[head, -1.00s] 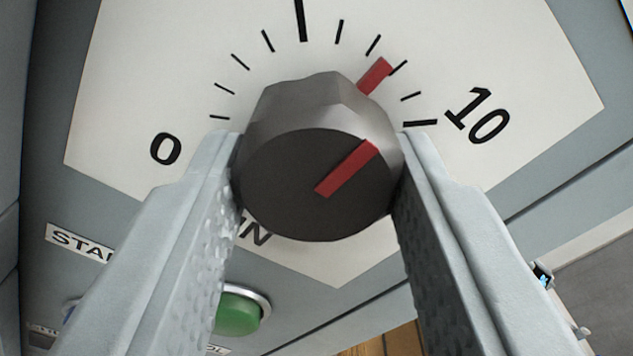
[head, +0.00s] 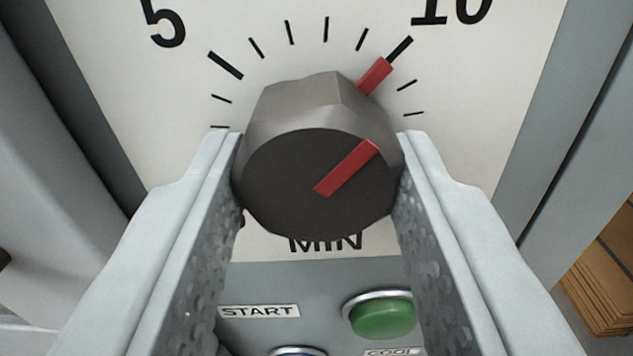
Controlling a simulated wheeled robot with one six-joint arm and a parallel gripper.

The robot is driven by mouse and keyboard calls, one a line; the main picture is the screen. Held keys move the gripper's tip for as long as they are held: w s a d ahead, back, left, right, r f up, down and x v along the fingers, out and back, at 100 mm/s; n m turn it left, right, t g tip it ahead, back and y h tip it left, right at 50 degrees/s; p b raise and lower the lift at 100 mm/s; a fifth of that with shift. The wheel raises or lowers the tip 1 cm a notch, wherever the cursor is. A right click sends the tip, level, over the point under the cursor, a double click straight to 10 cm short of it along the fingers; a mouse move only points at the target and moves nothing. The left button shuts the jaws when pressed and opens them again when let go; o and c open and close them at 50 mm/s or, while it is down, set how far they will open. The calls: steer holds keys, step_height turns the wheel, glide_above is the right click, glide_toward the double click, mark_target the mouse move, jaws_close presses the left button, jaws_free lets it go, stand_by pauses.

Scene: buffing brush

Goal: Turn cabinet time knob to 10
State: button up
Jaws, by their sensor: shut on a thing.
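The dark grey time knob (head: 290,185) sits in the middle of the head view, on a white dial plate (head: 130,120). My gripper (head: 318,165) has one finger on each side of the knob and is shut on it. A red mark runs across the knob's face, and a red pointer tip (head: 375,76) sticks out at its upper right. The tip lines up with the long tick beside the number 10 (head: 452,10). The number 5 (head: 163,22) is at the upper left. Part of the knob's sides is hidden by the fingers.
Below the dial are a START label (head: 258,311), a green button (head: 383,318) and a partly hidden blue button (head: 298,351). The grey cabinet panel (head: 530,190) borders the dial. A brown stack (head: 607,290) shows at the lower right.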

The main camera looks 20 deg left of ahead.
steer(key=shift+f+m, duration=0.2)
steer(key=shift+m, duration=0.1)
steer(key=o, duration=1)
steer(key=shift+r, duration=0.1)
steer(key=shift+s, duration=0.1)
steer(key=v, duration=1.7)
steer(key=shift+s, duration=0.15)
steer(key=shift+d, duration=0.1)
